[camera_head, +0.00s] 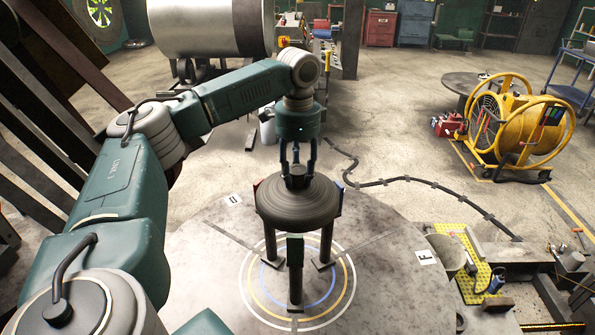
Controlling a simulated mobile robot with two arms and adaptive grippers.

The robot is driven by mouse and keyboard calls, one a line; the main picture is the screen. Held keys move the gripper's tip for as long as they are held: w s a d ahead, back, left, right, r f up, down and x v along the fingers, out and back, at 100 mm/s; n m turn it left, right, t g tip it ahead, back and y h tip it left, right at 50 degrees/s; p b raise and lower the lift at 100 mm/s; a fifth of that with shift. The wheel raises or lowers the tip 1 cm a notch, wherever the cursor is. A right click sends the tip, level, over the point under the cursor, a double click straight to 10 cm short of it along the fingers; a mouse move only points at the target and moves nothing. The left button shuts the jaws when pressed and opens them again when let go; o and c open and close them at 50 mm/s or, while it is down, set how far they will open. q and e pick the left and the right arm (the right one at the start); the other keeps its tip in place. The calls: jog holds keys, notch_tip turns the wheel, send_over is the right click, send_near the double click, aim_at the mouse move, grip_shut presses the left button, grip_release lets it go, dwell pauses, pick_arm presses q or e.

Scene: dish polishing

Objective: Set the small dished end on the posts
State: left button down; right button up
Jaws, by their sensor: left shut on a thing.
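The small dished end (298,208) is a dark grey, round, ringed dish with a knob on top. It looks about level, at the height of the post tops. My left gripper (297,172) points down from above and is shut on the knob at its centre. Three dark posts stand under and around the dish: a front one (295,278), a left one (270,243) and a right one (327,243). Whether the dish touches the posts I cannot tell. My right gripper is out of view.
The posts stand on a round grey table (390,255) with white, yellow and blue rings. A large metal cylinder (210,28) lies behind. A yellow perforated mat (470,265) with small items is at the lower right.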

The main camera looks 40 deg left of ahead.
pick_arm(q)
jog(key=shift+f, duration=1.1)
jog(key=shift+f, duration=0.1)
jog(key=c, duration=1)
grip_release()
jog(key=shift+c, duration=0.2)
jog(key=shift+s+d, duration=0.1)
jog(key=shift+f, duration=0.1)
